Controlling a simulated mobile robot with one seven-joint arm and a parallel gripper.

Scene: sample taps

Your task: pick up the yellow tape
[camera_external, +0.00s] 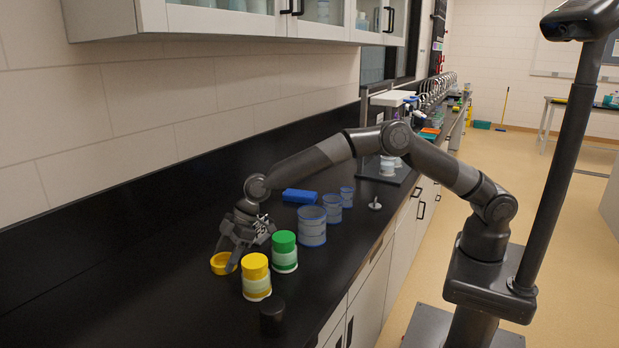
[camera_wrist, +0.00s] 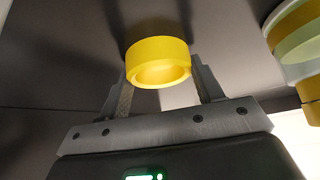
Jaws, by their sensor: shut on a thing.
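The yellow tape (camera_external: 219,265) is a small ring on the black counter, or just above it; I cannot tell which. My gripper (camera_external: 230,256) points down over the tape, left of the yellow-lidded jar. In the wrist view the tape (camera_wrist: 158,63) sits between the two fingers of my gripper (camera_wrist: 161,80), one finger at each side. The gripper is shut on the tape, and the tape's opening shows toward the camera.
A yellow-lidded jar (camera_external: 256,279) and a green-lidded jar (camera_external: 284,253) stand right of the gripper. Blue-grey containers (camera_external: 312,228) and a blue box (camera_external: 299,196) are behind. A dark cylinder (camera_external: 272,316) stands near the front edge. The counter at left is clear.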

